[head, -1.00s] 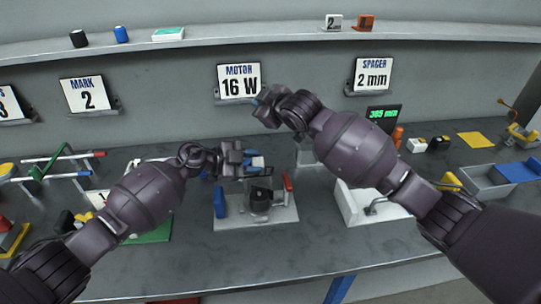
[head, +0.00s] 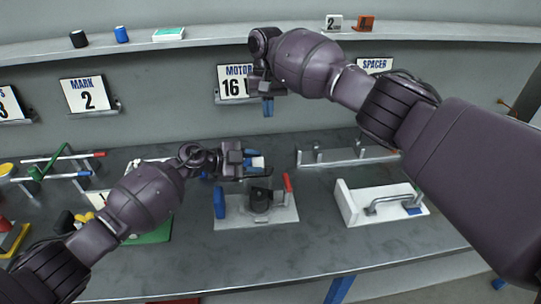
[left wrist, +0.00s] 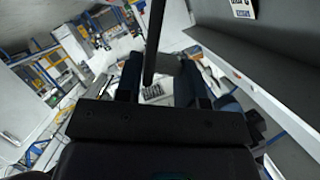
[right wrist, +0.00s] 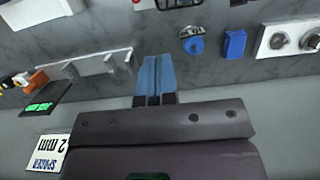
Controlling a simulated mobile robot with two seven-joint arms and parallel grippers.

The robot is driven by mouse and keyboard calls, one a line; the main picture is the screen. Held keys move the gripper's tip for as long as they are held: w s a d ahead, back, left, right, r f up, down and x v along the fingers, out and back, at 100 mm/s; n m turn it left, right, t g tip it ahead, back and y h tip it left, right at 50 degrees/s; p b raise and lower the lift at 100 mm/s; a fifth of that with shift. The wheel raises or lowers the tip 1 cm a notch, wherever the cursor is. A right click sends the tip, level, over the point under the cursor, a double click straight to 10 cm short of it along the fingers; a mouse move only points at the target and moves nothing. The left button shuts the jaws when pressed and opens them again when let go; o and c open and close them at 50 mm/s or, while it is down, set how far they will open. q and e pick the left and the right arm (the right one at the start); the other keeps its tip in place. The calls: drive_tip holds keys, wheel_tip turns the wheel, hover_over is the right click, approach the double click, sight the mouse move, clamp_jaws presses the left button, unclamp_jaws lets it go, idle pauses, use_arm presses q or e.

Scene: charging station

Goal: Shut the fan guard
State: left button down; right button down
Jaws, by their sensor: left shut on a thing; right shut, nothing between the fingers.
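A grey base plate (head: 285,216) stands at the front middle of the bench. It carries a dark round unit (head: 262,199), a blue block (head: 220,202) at left and a red upright piece (head: 287,182) at right. I cannot clearly make out the fan guard. My left gripper (head: 250,164) is just behind and above this unit. It is shut on a dark bar (left wrist: 151,45), seen between its fingers in the left wrist view. My right gripper (head: 268,106) is shut and empty, fingertips down, high above the bench's back. Its blue fingers show closed together in the right wrist view (right wrist: 156,78).
A grey bracket with posts (head: 345,157) stands behind right. A white fixture with a grey handle (head: 355,208) is at the right. A green fixture (head: 155,232) and coloured rods (head: 60,157) lie left. A shelf (head: 230,41) and wall signs are behind. The front bench strip is clear.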

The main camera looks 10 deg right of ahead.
drive_tip(key=shift+s+f, duration=0.95)
drive_tip(key=shift+f, duration=0.95)
drive_tip(key=shift+s+f, duration=0.95)
drive_tip(key=shift+f, duration=0.95)
drive_tip(key=shift+s+f, duration=0.95)
drive_tip(key=shift+f, duration=0.95)
drive_tip(key=shift+f, duration=0.1)
